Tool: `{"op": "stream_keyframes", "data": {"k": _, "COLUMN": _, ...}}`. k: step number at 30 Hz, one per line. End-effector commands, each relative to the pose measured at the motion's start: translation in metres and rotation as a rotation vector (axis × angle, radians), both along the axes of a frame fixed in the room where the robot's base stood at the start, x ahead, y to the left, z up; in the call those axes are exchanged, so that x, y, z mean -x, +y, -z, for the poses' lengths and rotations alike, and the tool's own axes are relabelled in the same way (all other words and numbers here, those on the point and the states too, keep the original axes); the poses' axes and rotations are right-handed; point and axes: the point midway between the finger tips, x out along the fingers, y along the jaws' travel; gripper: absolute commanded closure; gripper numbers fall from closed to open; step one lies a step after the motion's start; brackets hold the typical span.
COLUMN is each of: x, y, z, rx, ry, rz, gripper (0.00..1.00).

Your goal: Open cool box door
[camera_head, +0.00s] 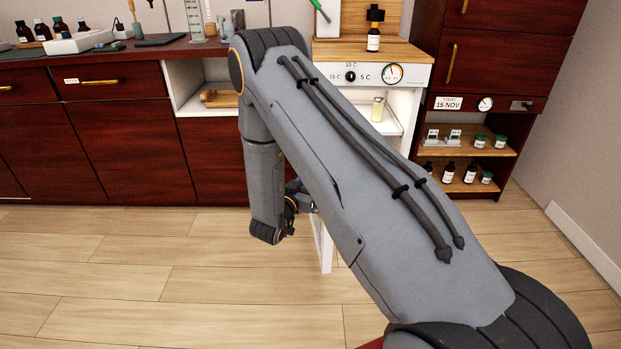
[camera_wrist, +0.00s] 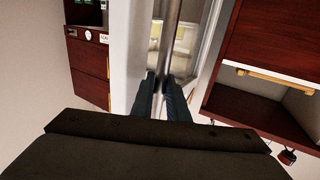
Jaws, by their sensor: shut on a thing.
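The white cool box (camera_head: 420,75) with a dial and a round gauge on its top panel stands under the wooden counter. Its front is at least partly open: a pale container (camera_head: 378,109) shows inside. A white panel edge (camera_head: 324,245), seemingly the door, stands out over the floor, mostly hidden by my arm. In the wrist view my gripper (camera_wrist: 165,78) is shut on a grey metal bar handle (camera_wrist: 169,38). A white door face (camera_wrist: 128,60) lies left of it, and pale containers (camera_wrist: 182,42) show behind the bar. In the head view my arm hides most of my gripper.
Dark red cabinets (camera_head: 115,140) flank the cool box on the left. On the right, a shelf unit (camera_head: 466,152) holds several bottles and jars. An open white compartment (camera_head: 187,85) holds a wooden item. The wooden floor (camera_head: 180,265) in front is clear.

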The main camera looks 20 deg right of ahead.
Motion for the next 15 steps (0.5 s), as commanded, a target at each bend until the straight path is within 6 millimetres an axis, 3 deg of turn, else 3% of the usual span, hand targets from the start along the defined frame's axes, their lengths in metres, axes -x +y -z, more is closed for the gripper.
{"op": "stream_keyframes", "data": {"k": 15, "x": -0.0081, "y": 0.0020, "z": -0.0041, "rx": -0.001, "ry": -0.011, "rz": 0.027, "gripper": 1.00}}
